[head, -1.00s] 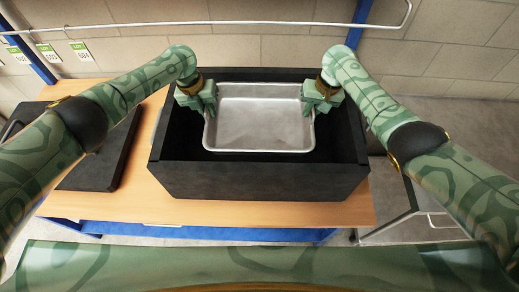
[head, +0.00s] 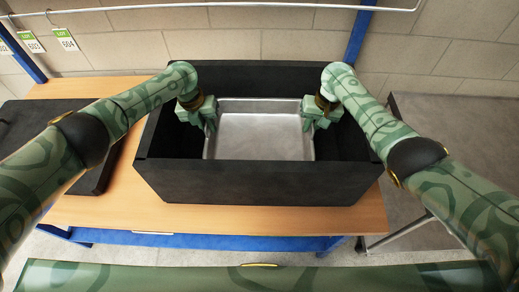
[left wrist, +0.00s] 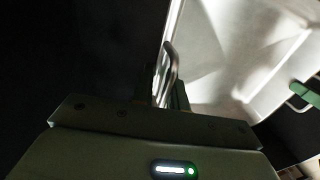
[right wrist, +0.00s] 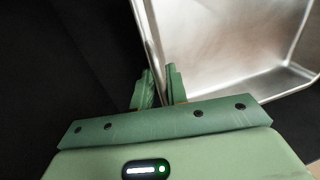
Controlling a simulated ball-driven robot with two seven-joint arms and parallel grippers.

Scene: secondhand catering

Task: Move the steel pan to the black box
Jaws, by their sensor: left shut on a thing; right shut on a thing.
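The steel pan (head: 265,138) is level inside the open black box (head: 255,182), its front part hidden by the box's near wall. Whether it touches the box floor cannot be told. My left gripper (head: 209,124) is shut on the pan's left side, inside the box; the left wrist view shows a bent metal handle (left wrist: 171,62) at its fingers. My right gripper (head: 308,124) is shut on the pan's right side; the right wrist view shows its fingers at the pan's edge (right wrist: 152,45). The pan looks empty.
The box stands on a wooden-topped table (head: 90,215) with a blue frame. A flat black lid-like panel (head: 105,175) lies to its left. A grey surface (head: 435,130) is at the right. A wall with a rail and lot tags is behind.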

